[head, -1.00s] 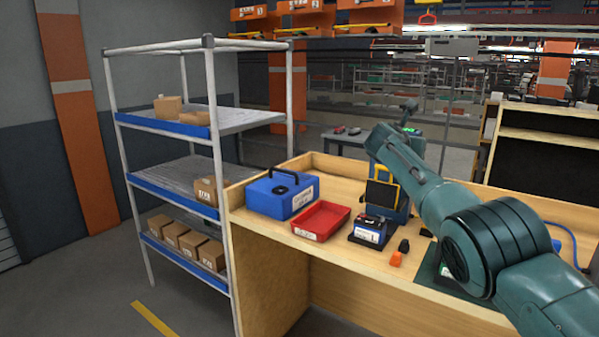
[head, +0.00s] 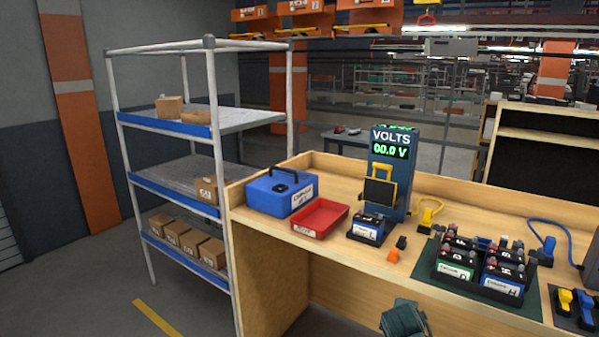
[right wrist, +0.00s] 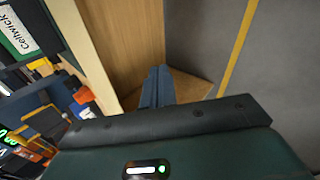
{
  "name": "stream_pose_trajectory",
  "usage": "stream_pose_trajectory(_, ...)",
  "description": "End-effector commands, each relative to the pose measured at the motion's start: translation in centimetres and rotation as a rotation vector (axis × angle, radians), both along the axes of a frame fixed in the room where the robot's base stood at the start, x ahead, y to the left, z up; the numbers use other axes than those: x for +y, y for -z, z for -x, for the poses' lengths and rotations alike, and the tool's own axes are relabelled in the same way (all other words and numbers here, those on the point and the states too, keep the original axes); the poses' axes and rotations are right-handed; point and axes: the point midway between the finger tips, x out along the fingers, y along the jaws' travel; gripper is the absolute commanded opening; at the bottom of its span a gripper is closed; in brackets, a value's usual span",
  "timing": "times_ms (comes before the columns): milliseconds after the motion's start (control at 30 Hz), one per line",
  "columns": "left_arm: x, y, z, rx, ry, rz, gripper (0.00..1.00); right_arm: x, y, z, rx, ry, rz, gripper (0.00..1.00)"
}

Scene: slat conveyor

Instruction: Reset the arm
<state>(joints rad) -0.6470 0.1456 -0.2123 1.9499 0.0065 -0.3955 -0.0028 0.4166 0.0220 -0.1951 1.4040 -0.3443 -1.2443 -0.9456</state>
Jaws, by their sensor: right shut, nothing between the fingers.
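In the right wrist view my right gripper (right wrist: 157,72) is shut and empty, its two blue-grey fingers side by side. It points down past the wooden bench front toward the floor. In the head view only a dark green part of my arm shows at the bottom edge, below the bench front; the fingers are hidden there. My left gripper is in neither current view.
The wooden bench (head: 345,255) holds a blue box (head: 270,197), a red tray (head: 320,216), a volt meter (head: 391,150), a single battery (head: 367,230), a black tray of several batteries (head: 455,280) and clamps. A shelf rack (head: 221,150) stands left.

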Motion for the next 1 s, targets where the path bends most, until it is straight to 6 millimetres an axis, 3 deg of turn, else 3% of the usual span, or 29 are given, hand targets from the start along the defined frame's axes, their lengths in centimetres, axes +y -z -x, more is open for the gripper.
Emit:
stream_pose_trajectory(33, 0.0, 0.0, 0.0, 0.001, 0.0, 0.0, 0.0, 0.0, 1.7, 3.2, 0.01, 0.062, -0.076, 0.0)
stream_pose_trajectory(200, 0.0, 0.0, 0.1, 0.001, 0.001, 0.0, 0.0, 0.5, 4.5, 13.5, 0.035, 0.296, -0.331, 0.0)
stream_pose_trajectory(300, 0.0, 0.0, 0.1, 0.001, 0.001, 0.0, 0.0, 0.9, 4.8, 19.0, 0.056, 0.424, -0.454, 0.0)
stream_pose_trajectory(400, 0.0, 0.0, 0.1, 0.002, 0.001, 0.0, 0.0, 1.2, 4.4, 23.1, 0.074, 0.523, -0.54, 0.0)
stream_pose_trajectory(600, 0.0, 0.0, 0.1, 0.002, 0.0, 0.001, 0.0, 1.7, 3.2, 29.1, 0.107, 0.669, -0.653, 0.0)
stream_pose_trajectory(900, 0.0, 0.0, 0.1, 0.002, 0.0, 0.001, 0.0, 2.5, 0.5, 35.8, 0.156, 0.838, -0.769, 0.0)
stream_pose_trajectory(1000, -0.1, 0.1, 0.1, 0.002, 0.0, 0.002, 0.0, 2.9, 1.9, 34.3, 0.119, 0.804, -0.796, 0.0)
